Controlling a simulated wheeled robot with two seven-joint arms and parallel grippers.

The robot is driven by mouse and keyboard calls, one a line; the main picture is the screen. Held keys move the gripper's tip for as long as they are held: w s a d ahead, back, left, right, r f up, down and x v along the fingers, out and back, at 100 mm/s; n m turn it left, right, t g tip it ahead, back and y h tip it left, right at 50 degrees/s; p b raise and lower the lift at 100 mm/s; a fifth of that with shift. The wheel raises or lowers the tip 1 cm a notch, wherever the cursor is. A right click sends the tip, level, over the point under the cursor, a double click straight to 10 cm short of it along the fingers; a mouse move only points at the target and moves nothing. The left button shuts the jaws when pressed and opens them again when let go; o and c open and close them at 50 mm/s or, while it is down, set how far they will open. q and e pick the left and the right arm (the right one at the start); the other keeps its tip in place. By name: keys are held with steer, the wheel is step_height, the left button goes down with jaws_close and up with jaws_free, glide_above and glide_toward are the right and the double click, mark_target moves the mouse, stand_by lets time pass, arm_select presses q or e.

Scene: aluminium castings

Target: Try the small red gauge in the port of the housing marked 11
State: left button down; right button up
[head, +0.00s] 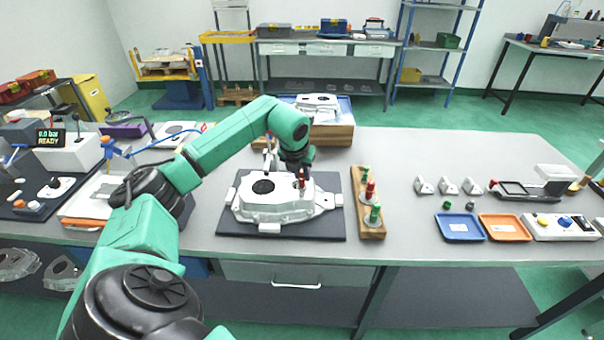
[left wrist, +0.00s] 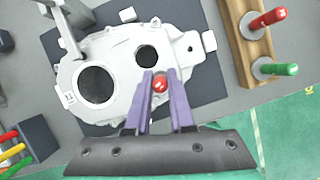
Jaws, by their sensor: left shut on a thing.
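The cast aluminium housing (head: 275,211) lies flat on a dark mat (head: 235,227) at the middle of the bench. Its number cannot be read. In the left wrist view the housing (left wrist: 122,101) shows a large round bore (left wrist: 95,84) and a smaller round port (left wrist: 147,54). My left gripper (head: 301,172) is over the right part of the housing. It is shut on a small red gauge (left wrist: 160,85), whose red end shows between the purple fingers (left wrist: 160,92), beside the smaller port. The gauge's lower end is hidden. My right gripper is not in view.
A wooden rack (head: 369,227) with red and green gauges stands right of the mat. Blue (head: 460,227) and orange (head: 504,228) trays and several small brackets lie farther right. Another casting (head: 318,102) stands behind on a wooden-sided box. Bench between rack and brackets is clear.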

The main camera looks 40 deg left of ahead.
arm_select(q)
steer(key=shift+s+f, duration=0.1)
stand_by(0.5)
steer(key=shift+r+p, duration=2.05)
steer(key=shift+r, duration=0.6)
